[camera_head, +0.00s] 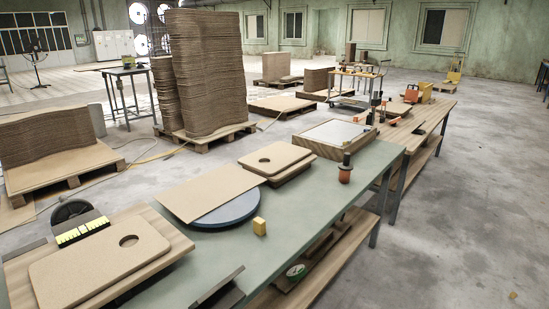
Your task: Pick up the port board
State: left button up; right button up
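Two tan boards with a round hole show, and I cannot tell by sight which one is the port board. One board (100,262), with rounded corners and a hole near its far right corner, lies flat on a wooden board (172,240) at the near left. The other holed board (274,158) lies farther back on a similar board or low stack.
A plain tan sheet (208,189) overlaps a blue-grey disc (228,214) on the green table (300,222). A dark item with a yellow strip (80,233) borders the near board. Dark angled pieces (218,288) lie at the front edge.

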aim_at(276, 156)
jog(key=u, duration=3.25)
jog(key=i, duration=2.6)
jog(key=z, duration=2.3)
jog(key=i, duration=3.35)
jog(key=z, duration=2.2)
jog(key=i, duration=0.9)
jog(key=z, duration=0.05)
